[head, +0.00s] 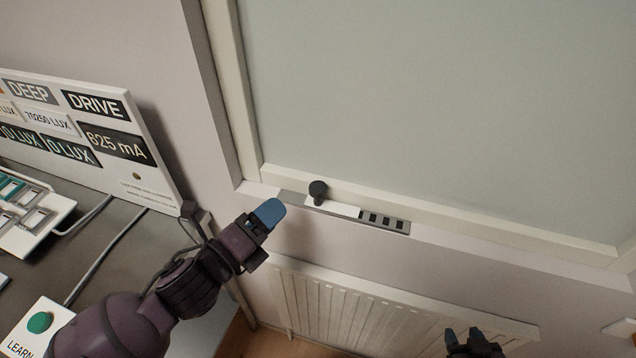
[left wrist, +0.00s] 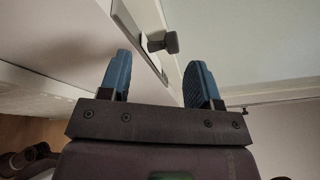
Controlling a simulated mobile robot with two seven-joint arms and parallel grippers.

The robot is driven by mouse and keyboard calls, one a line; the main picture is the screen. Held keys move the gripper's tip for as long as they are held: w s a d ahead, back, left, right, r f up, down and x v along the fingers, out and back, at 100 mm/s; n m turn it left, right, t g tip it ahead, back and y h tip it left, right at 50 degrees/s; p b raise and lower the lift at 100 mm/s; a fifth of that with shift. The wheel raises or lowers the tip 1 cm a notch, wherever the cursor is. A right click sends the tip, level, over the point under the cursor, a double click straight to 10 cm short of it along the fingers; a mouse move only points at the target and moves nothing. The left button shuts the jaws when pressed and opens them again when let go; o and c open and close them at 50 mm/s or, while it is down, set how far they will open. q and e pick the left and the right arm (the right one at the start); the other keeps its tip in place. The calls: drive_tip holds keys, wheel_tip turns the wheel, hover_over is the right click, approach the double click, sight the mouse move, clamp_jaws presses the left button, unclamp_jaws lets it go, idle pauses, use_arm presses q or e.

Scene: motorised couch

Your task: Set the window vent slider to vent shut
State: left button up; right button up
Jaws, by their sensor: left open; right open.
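The window vent slider (head: 345,211) is a grey strip along the bottom of the window frame. Its dark round knob (head: 318,189) stands toward the strip's left end on a white plate, and a row of dark slots (head: 381,220) shows at the right. My left gripper (head: 268,213) is just left of the knob, apart from it and empty. In the left wrist view the knob (left wrist: 164,42) shows beyond the open blue fingers (left wrist: 158,80), between their tips. My right gripper (head: 462,337) is open and empty at the bottom edge, below the sill.
A white radiator (head: 370,305) is under the window. At the left, a grey desk (head: 120,240) carries a display board (head: 85,130), cables and a box with a green button (head: 40,322). The wall around the slider is clear.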

sight(312, 192)
use_arm(q)
drive_tip(key=w+d+m, duration=0.1)
drive_tip(key=d+m, duration=0.1)
drive_tip(key=m, duration=0.2)
drive_tip(key=w+d+r+m, duration=0.1)
drive_tip(key=w+d+m, duration=0.1)
drive_tip(key=m, duration=0.3)
drive_tip(key=w+d+m+h, duration=0.1)
drive_tip(key=w+d+m, duration=0.1)
drive_tip(key=d+m, duration=0.1)
drive_tip(key=shift+w+d+r+m, duration=0.15)
drive_tip(key=shift+w+d+m, duration=0.05)
drive_tip(key=shift+m, duration=0.5)
drive_tip(key=shift+w+d, duration=0.4)
drive_tip(key=shift+w, duration=0.15)
use_arm(e)
drive_tip(key=shift+w+r, duration=0.15)
drive_tip(key=shift+w, duration=0.2)
